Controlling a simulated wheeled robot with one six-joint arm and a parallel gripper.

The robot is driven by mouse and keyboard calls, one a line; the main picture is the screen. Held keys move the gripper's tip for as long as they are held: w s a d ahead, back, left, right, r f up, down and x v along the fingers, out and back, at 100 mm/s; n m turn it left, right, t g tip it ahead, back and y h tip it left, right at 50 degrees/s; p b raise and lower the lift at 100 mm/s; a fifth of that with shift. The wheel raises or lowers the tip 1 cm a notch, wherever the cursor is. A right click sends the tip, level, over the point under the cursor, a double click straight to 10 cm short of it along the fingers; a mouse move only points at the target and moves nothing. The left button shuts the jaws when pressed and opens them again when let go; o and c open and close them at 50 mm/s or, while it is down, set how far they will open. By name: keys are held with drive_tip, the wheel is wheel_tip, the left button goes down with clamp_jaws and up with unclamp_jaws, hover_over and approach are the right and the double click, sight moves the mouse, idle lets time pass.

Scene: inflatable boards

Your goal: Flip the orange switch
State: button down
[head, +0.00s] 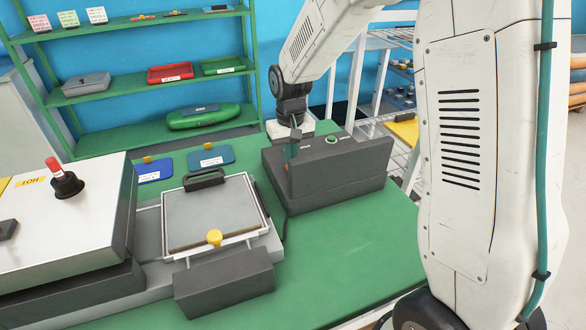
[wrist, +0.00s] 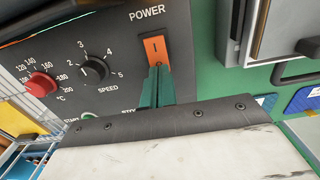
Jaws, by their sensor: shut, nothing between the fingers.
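The orange switch (wrist: 155,47) is on a dark control panel under the word POWER in the wrist view. A mark like "I" shows on its upper part; its lower end is hidden behind my fingertips. My gripper (wrist: 158,72) is shut and empty, with its teal fingertips at the lower edge of the switch. I cannot tell whether they touch it.
The panel also has a red knob (wrist: 41,85), a black speed knob (wrist: 95,69) and a green start button (wrist: 88,117). A framed flat plate (head: 212,217) and a steel press (head: 62,225) stand left on the green table (head: 345,250). The table's front right is clear.

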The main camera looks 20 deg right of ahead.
drive_tip(key=shift+f, duration=0.55)
drive_tip(key=shift+r, duration=3.45)
drive_tip(key=shift+r, duration=0.1)
drive_tip(key=s+d+r, duration=0.1)
drive_tip(key=s+r, duration=0.4)
drive_tip(key=s, duration=0.3)
drive_tip(key=s+d+r, duration=0.1)
drive_tip(key=s+r, duration=0.4)
drive_tip(key=s, duration=0.4)
drive_tip(key=s+d+t, duration=0.1)
drive_tip(key=s, duration=1.4)
drive_tip(key=shift+d+r, duration=0.15)
